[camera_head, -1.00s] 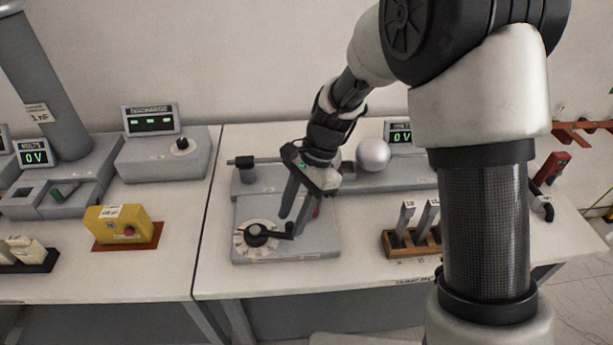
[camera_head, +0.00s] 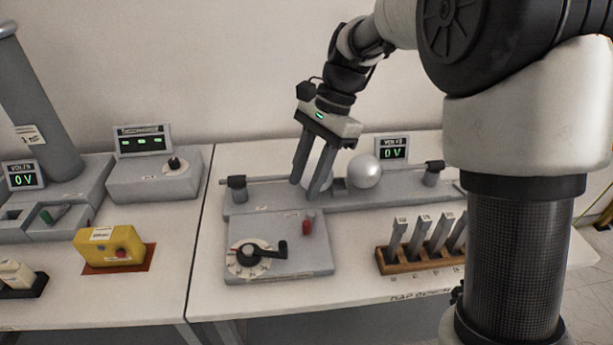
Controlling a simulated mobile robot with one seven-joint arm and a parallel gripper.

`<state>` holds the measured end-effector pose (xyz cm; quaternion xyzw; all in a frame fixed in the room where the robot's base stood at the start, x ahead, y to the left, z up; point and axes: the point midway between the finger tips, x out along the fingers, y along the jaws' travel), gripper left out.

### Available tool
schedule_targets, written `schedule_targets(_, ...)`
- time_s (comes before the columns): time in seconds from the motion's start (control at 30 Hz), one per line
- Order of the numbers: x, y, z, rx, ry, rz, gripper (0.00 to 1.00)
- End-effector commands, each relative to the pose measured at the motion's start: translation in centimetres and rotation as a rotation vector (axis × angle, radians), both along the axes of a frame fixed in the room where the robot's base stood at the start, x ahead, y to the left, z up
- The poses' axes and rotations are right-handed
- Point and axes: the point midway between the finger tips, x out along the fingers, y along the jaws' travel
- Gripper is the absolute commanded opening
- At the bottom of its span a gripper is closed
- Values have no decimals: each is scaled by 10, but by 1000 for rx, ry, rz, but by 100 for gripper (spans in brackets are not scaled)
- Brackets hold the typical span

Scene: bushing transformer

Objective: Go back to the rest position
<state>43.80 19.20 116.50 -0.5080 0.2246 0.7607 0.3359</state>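My gripper (camera_head: 307,190) hangs from my arm above the right table, in front of the sphere-gap bar. Its two fingers point down, a little apart, with nothing seen between them. The grey panel with a dial and black crank (camera_head: 290,262) lies below and in front of the fingers, and the gripper looks clear of it. A red knob (camera_head: 307,227) stands on that panel. One pale sphere (camera_head: 364,171) is beside the fingers on the right; another sphere is partly hidden behind them.
A wooden rack (camera_head: 400,264) with several grey gauges stands at right. A yellow box (camera_head: 108,246) on a brown mat, a device with green lights (camera_head: 153,179) and a volts display (camera_head: 22,176) stand on the left table. My arm hides the far right. The front middle of the right table is clear.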

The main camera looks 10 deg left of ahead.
Motion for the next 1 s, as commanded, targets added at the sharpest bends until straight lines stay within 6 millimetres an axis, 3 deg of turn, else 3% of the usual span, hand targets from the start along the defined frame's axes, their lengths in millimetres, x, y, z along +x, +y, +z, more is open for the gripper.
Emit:
schedule_targets(0.23,0,0,0,0,-2,1,36)
schedule_targets(0.37,-5,-11,13,3,-49,26,36)
schedule_targets(0.47,-17,-34,36,1,-148,88,36)
schedule_targets(0.7,-78,-110,86,-78,-479,348,36)
schedule_targets(0.9,-131,-161,97,-219,-702,579,36)
schedule_targets(1.0,-150,-177,95,-286,-771,671,36)
